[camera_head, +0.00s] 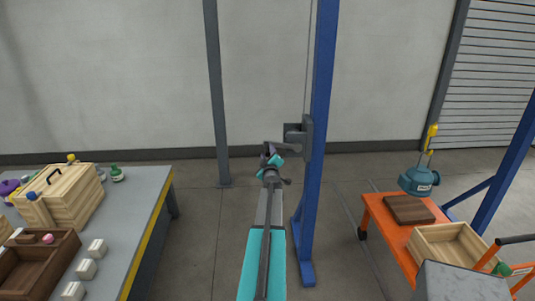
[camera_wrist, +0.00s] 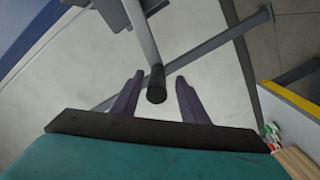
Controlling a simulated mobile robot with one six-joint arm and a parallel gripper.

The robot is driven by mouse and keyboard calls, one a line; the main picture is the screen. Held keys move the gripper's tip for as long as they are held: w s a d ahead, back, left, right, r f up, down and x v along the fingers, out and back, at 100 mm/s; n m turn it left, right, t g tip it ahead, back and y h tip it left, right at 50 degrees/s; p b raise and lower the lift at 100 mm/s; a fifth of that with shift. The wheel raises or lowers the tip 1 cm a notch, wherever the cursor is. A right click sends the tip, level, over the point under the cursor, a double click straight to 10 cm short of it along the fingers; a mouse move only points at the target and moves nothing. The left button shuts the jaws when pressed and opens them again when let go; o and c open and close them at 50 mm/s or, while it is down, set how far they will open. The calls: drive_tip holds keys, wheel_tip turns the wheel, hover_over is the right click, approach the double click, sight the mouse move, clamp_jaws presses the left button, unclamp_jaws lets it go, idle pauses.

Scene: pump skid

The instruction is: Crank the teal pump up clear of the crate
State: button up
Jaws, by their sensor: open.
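The teal pump (camera_head: 420,181) hangs from a yellow hook (camera_head: 431,138) at the right of the head view. It shows above a brown board, higher than the open wooden crate (camera_head: 440,256); the gap beneath it is hard to judge. The winch (camera_head: 305,138) is on the blue post, with its crank pointing left toward my gripper (camera_head: 271,158). In the wrist view, the crank's dark handle grip (camera_wrist: 156,84) lies between the two fingers of my open gripper (camera_wrist: 159,77), with space visible on both sides. Contact is not visible.
The orange cart (camera_head: 377,222) carries the brown board (camera_head: 409,209) and crate. A grey bench (camera_head: 150,195) at left holds wooden boxes (camera_head: 62,197) and white blocks. The blue post (camera_head: 320,90) stands just right of my arm. Floor between bench and post is clear.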

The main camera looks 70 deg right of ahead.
drive_tip(key=b+v, duration=0.1)
drive_tip(key=v, duration=1)
drive_tip(key=shift+b, duration=0.4)
drive_tip(key=shift+w+a, duration=0.1)
drive_tip(key=shift+w, duration=0.05)
idle(1.1)
